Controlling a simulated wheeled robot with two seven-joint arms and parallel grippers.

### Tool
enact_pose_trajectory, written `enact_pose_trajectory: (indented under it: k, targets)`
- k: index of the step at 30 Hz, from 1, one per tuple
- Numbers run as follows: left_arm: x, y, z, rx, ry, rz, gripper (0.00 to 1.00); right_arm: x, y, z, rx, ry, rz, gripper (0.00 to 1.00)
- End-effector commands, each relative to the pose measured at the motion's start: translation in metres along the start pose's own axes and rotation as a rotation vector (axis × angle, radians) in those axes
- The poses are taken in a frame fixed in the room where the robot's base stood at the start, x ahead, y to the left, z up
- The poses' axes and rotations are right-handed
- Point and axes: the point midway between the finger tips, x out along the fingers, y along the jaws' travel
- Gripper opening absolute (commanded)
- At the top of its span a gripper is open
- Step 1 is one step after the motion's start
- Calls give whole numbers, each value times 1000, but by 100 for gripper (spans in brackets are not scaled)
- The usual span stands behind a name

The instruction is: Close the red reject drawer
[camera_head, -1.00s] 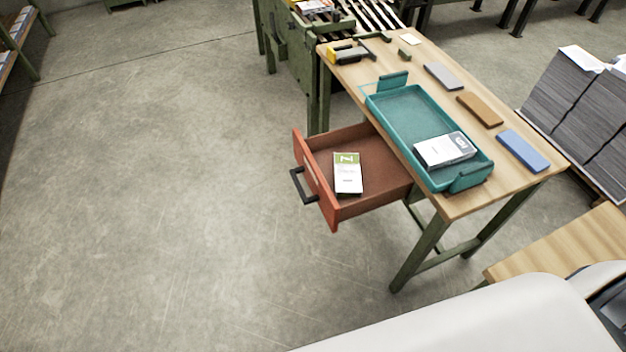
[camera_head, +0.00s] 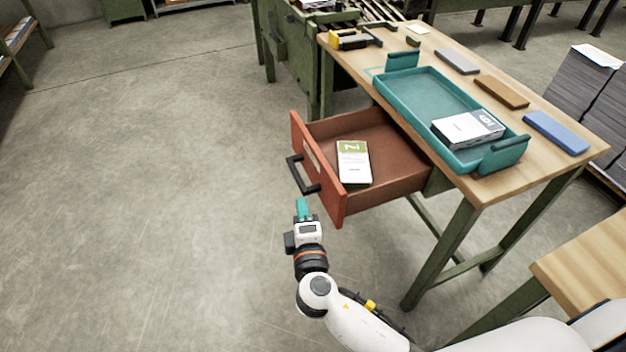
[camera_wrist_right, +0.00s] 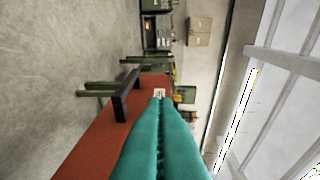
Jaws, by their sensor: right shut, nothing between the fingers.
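The red reject drawer (camera_head: 323,186) is pulled out from the left side of the wooden table. A black handle (camera_head: 303,174) is on its front. A white and green printed booklet (camera_head: 354,163) lies inside the drawer. My right gripper (camera_head: 301,207) is shut and empty, just below the handle in the head view, near the drawer front. In the right wrist view, its teal fingers (camera_wrist_right: 160,135) are together, with the red drawer front (camera_wrist_right: 92,140) and the black handle (camera_wrist_right: 123,97) beside them. I cannot tell if they touch the drawer. My left gripper is not in view.
The wooden table (camera_head: 470,186) carries a teal tray (camera_head: 425,95) with a white and grey booklet stack (camera_head: 468,129). Grey, brown and blue blocks lie along its right side. Paper stacks (camera_head: 580,85) stand at right. The floor (camera_head: 150,190) at left is clear.

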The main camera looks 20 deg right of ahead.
Motion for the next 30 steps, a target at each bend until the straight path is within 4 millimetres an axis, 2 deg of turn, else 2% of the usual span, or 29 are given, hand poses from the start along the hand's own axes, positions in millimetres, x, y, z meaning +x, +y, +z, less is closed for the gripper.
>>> enact_pose_trajectory:
  k: [3,8,20,24,30]
  targets:
    - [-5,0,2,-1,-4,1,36,1,-13,1,-9,5,-44,0]
    - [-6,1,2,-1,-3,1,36,18,-16,1,-11,7,-47,0]
    - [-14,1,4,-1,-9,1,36,101,-19,0,-9,6,-45,0]
    - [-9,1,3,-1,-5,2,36,104,-19,-23,-12,7,-42,0]
    - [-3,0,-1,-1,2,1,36,108,-19,-37,-8,5,-42,0]
